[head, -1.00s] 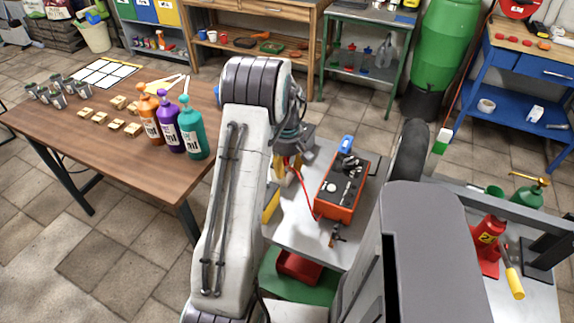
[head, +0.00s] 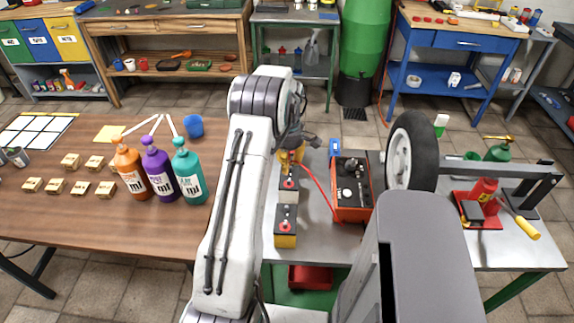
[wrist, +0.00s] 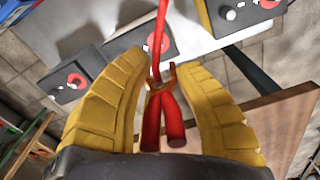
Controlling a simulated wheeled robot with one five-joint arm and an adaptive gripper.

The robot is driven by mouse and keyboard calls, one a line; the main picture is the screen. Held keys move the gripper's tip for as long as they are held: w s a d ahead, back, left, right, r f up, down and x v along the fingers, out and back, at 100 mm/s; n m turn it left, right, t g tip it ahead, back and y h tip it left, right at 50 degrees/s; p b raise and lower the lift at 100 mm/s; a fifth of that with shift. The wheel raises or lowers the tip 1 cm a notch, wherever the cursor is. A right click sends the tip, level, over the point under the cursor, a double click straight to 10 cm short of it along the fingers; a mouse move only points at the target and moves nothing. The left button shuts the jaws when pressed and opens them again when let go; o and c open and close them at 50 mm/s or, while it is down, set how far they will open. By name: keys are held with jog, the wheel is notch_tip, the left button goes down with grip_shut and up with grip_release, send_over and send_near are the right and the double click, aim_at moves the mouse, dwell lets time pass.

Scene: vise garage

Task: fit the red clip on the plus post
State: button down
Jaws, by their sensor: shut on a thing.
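My gripper (wrist: 160,68) has its yellow fingers shut on the red clip (wrist: 174,125), whose handles point back toward my wrist. In the head view my gripper (head: 291,157) is above the far end of the batteries, partly hidden by my arm. Two batteries with dark tops and yellow sides stand on the grey bench: a far one (head: 288,196) and a near one (head: 285,240). Each top shows a red ringed post; these also show in the wrist view, one (wrist: 156,46) just beyond the clip, the other (wrist: 76,81) at left. Plus marks are not readable. The clip is apart from both posts.
An orange charger (head: 352,205) stands right of the batteries, with a red cable (head: 318,188) running to the clip. A wheel (head: 405,160) and a red jack (head: 482,195) are further right. Bottles (head: 162,176) stand on the wooden table at left.

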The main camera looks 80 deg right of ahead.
aim_at(289, 180)
jog(key=shift+s+d+n, duration=0.1)
jog(key=shift+s+n, duration=0.15)
jog(key=shift+n, duration=0.15)
jog(key=shift+w+n, duration=0.1)
jog(key=shift+n, duration=0.2)
jog(key=shift+f, duration=0.1)
jog(key=shift+f, duration=0.1)
jog(key=shift+f+b, duration=1.65)
jog(key=shift+f, duration=0.55)
jog(key=shift+f+b, duration=1.05)
jog(key=shift+f, duration=0.25)
dwell(0.8)
jog(key=shift+c, duration=1.5)
grip_release()
